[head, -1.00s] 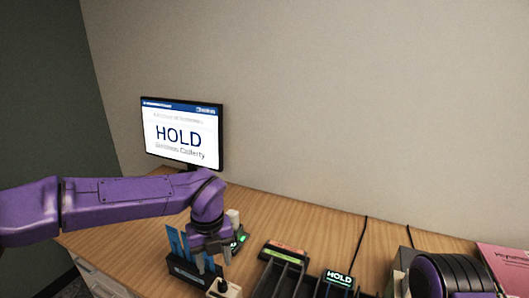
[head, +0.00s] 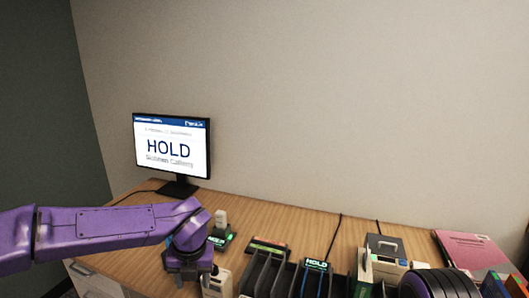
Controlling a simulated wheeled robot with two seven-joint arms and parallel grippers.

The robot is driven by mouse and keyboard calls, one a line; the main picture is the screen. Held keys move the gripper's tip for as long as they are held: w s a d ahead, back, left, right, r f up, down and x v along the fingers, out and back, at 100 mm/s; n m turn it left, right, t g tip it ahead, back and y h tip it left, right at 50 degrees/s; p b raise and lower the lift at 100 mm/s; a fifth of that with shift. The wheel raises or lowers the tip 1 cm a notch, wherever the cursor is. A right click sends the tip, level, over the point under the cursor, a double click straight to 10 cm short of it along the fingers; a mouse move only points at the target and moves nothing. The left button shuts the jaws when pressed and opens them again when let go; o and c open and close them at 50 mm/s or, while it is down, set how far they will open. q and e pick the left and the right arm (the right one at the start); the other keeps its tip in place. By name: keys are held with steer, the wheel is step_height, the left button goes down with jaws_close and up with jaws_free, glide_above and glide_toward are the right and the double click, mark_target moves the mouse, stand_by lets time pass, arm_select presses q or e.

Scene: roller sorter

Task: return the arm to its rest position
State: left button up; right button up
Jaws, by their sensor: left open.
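My left arm reaches in from the left over the wooden desk. My left gripper (head: 190,280) points down near the desk's front left part, and its fingers are open with nothing seen between them. It is just left of a small white device (head: 217,284). My right gripper is out of view; a purple and black part of my right arm shows at the bottom right.
A monitor (head: 172,145) reading "HOLD" stands at the back left. A black slotted sorter (head: 268,272) with a green "HOLD" sign (head: 317,265) is at front centre. A grey boxy device (head: 385,247) and a pink folder (head: 470,249) are at right. The desk's back strip is clear.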

arm_select(q)
steer(key=s+a+f+m+t+y, duration=0.2)
steer(key=s+a+f+m, duration=0.1)
steer(key=f+m, duration=0.55)
steer(key=s+a+f+m+t+y, duration=0.2)
steer(key=s+a+f+m+t, duration=0.15)
steer(key=f+m, duration=0.55)
steer(key=s+a+f+m+g, duration=0.1)
steer(key=s+f+m, duration=0.3)
steer(key=s, duration=0.4)
steer(key=s+a+f+m+g+h+b, duration=0.1)
steer(key=s+a+f+m, duration=0.2)
steer(key=s, duration=0.6)
steer(key=s+a+f+m+g+b, duration=0.1)
steer(key=s+a+f+m+g, duration=0.1)
steer(key=s+f+m, duration=0.4)
step_height(320, 180, down, 2)
steer(key=s+a, duration=0.1)
steer(key=s, duration=0.1)
steer(key=shift+s+f+h, duration=0.15)
steer(key=shift+s+h, duration=0.15)
steer(key=shift+h, duration=0.1)
steer(key=shift+m, duration=0.25)
